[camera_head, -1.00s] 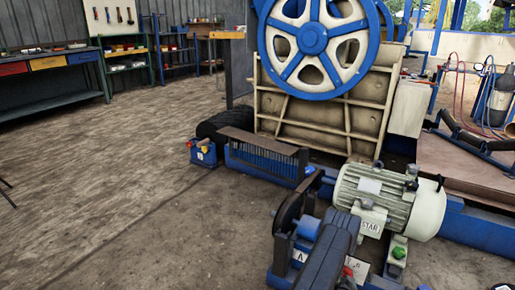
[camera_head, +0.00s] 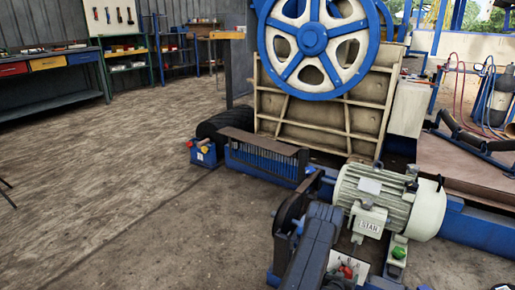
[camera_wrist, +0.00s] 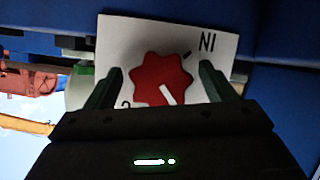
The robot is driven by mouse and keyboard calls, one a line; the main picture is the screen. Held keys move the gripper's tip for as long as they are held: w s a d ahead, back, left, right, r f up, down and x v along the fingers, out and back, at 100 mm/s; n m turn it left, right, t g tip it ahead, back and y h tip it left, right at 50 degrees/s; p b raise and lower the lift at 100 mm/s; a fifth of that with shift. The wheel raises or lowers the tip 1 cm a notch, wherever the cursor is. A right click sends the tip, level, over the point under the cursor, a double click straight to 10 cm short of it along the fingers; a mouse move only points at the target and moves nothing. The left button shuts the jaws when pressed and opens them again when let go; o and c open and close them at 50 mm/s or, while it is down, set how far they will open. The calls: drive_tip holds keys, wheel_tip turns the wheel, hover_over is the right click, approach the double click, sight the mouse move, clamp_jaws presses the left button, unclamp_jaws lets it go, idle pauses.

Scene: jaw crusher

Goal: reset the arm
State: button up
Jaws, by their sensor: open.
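My gripper (camera_wrist: 160,78) is open in the wrist view, with one dark finger on each side of a red star-shaped knob (camera_wrist: 158,72). The knob carries a white pointer mark and sits on a white panel (camera_wrist: 219,30) with black lettering. I cannot tell whether the fingers touch the knob. In the head view, my dark arm (camera_head: 314,245) reaches into the lower middle, left of the knob (camera_head: 346,271) and its white panel (camera_head: 362,268). My fingers are not clear in that view.
A blue-wheeled crusher (camera_head: 312,40) stands behind. Blue frame parts (camera_head: 480,225) crowd the right. Open floor (camera_head: 120,180) lies left; a workbench (camera_head: 50,62) stands far left.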

drive_tip(key=shift+p+v, duration=0.95)
drive_tip(key=shift+v, duration=1.7)
drive_tip(key=shift+s, duration=0.1)
